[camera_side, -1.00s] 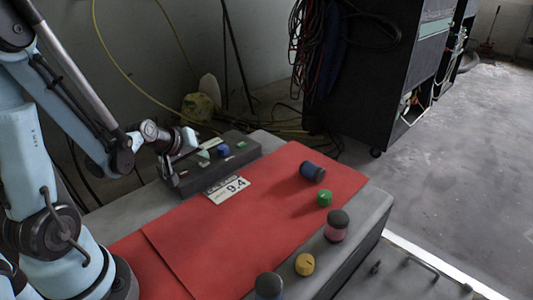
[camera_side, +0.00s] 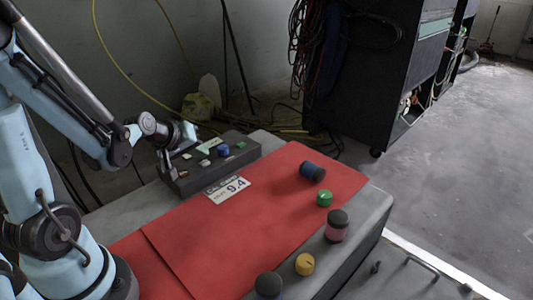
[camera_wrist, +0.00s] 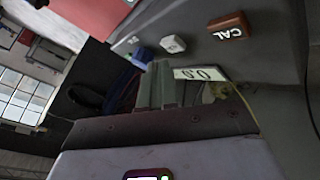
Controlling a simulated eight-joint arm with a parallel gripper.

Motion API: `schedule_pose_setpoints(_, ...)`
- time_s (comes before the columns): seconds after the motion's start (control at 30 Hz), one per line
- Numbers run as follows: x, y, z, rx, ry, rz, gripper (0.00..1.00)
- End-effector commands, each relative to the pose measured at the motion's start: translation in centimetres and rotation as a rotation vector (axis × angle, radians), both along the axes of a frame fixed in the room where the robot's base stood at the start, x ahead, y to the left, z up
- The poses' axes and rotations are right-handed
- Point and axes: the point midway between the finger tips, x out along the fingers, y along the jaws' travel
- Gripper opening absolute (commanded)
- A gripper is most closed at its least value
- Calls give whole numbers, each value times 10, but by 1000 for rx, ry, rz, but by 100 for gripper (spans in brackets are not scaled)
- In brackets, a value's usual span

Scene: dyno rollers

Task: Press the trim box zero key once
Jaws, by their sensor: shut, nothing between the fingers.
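The trim box (camera_side: 208,178) is a dark box at the back left of the bench in the side view, with small keys, a blue knob (camera_side: 223,150) and a display (camera_side: 210,145) on top. In the wrist view a pale key (camera_wrist: 173,43) with a faint mark lies between the red-brown CAL key (camera_wrist: 229,26) and the blue knob; its mark is too small to read surely. My gripper (camera_side: 167,172) is shut and empty at the box's left end; contact cannot be told. Its fingers (camera_wrist: 160,70) hide part of the wrist view near the display (camera_wrist: 201,73).
A red mat (camera_side: 245,225) covers the bench, with a card reading 9.4 (camera_side: 228,189). The mat's middle is clear.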

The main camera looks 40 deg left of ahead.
Motion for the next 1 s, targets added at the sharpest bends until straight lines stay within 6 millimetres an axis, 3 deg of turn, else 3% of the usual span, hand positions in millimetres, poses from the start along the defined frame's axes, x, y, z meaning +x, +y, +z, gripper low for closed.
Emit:
schedule_pose_setpoints(0.6,0,0,46,0,0,0,0)
schedule_pose_setpoints(1.0,0,0,50,0,0,0,0)
